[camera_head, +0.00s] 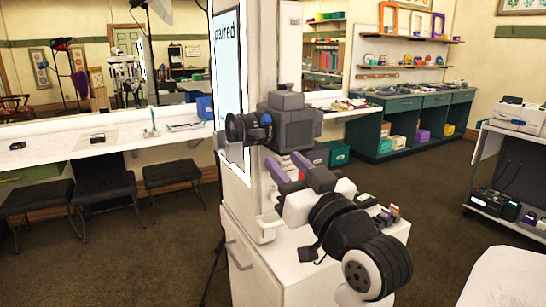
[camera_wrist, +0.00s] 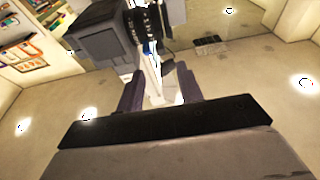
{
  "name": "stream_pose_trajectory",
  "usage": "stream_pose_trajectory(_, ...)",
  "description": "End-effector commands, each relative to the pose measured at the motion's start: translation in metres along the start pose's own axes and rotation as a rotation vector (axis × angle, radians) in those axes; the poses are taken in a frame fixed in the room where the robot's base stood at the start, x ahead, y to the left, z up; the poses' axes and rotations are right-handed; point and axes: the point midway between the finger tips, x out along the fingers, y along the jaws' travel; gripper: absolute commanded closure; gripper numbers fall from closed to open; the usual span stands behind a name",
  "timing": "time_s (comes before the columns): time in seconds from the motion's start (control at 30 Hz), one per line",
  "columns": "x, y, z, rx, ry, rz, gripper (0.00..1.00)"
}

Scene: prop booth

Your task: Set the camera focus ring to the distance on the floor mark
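A black camera (camera_head: 288,125) sits at the middle of the head view, beside a white column. Its lens (camera_head: 236,128) points left, and a small blue part (camera_head: 266,119) shows between lens and body. My gripper (camera_head: 284,162) is just below the camera, with its purple fingers pointing up and apart. In the wrist view the dark camera body (camera_wrist: 98,34) is at upper left. The ringed black lens part (camera_wrist: 152,20) lies beyond the gap between my fingers (camera_wrist: 160,82). The gripper is open, with nothing seen held. I cannot make out a floor mark or the ring's numbers.
A white panel with partly hidden lettering (camera_head: 229,75) stands behind the lens. A white cabinet (camera_head: 252,268) is below, with small coloured items on top. A long counter with stools (camera_head: 105,182) is at left. Open carpet (camera_head: 435,185) lies at right, near a cart (camera_head: 508,165).

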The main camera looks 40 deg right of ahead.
Motion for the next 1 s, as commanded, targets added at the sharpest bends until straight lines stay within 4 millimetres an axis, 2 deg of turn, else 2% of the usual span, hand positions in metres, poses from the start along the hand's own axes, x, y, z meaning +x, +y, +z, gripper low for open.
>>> stream_pose_trajectory(0.1,-0.026,0.001,0.002,-0.002,0.002,0.002,0.64)
stream_pose_trajectory(0.3,-0.048,0.000,0.001,-0.001,0.000,0.000,0.64)
stream_pose_trajectory(1.0,-0.053,0.000,0.000,0.000,0.000,-0.001,0.64)
